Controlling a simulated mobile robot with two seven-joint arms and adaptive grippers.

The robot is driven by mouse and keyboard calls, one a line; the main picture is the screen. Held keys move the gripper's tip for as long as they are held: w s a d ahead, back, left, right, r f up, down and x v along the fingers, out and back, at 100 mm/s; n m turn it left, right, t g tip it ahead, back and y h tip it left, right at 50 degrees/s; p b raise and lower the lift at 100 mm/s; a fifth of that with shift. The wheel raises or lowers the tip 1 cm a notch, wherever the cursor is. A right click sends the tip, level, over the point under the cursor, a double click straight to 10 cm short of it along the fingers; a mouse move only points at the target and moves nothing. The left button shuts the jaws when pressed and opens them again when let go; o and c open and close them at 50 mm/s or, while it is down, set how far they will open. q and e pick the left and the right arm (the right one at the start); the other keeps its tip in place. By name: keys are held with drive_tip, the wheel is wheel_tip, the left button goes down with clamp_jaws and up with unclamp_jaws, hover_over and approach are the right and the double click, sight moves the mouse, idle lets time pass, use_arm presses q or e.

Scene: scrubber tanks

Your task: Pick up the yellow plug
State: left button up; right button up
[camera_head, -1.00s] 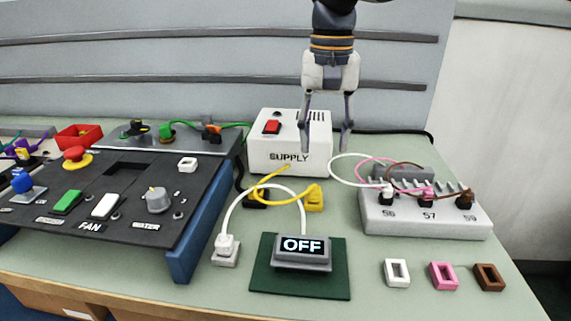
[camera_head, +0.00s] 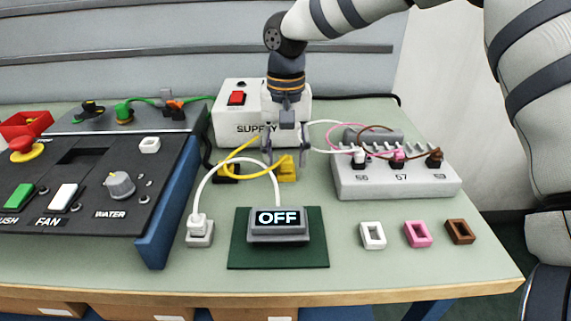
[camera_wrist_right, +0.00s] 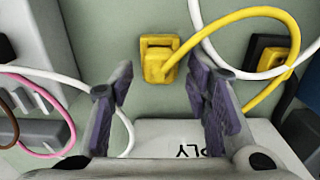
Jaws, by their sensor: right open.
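The yellow plug (camera_head: 287,171) sits at the end of a yellow cable on the green table, in front of the supply box. In the right wrist view the yellow plug (camera_wrist_right: 156,62) is at top centre, seated on a yellow holder, with its cable curving off to the right. My right gripper (camera_head: 285,160) points down above and around the plug's area in the head view. In the wrist view its fingers (camera_wrist_right: 165,85) are apart, with the plug beyond the gap between them and nothing held. Whether the fingers flank the plug I cannot tell. My left gripper is not in view.
The white supply box (camera_head: 232,127) stands just behind the plug. A white cable (camera_head: 240,162) arches close by, over the OFF display (camera_head: 278,222). A grey terminal block (camera_head: 395,180) is at right. White, pink and brown holders lie in front of it.

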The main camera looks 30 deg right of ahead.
sight(282, 158)
clamp_jaws()
drive_tip(key=shift+r, duration=0.15)
drive_tip(key=shift+r, duration=0.35)
drive_tip(key=r, duration=0.3)
drive_tip(key=shift+a+r, duration=0.25)
drive_tip(key=shift+a, duration=0.15)
drive_tip(key=s+a+r, duration=0.1)
drive_tip(key=a+r, duration=0.7)
drive_tip(key=a, duration=0.5)
drive_tip(key=shift+r, duration=0.25)
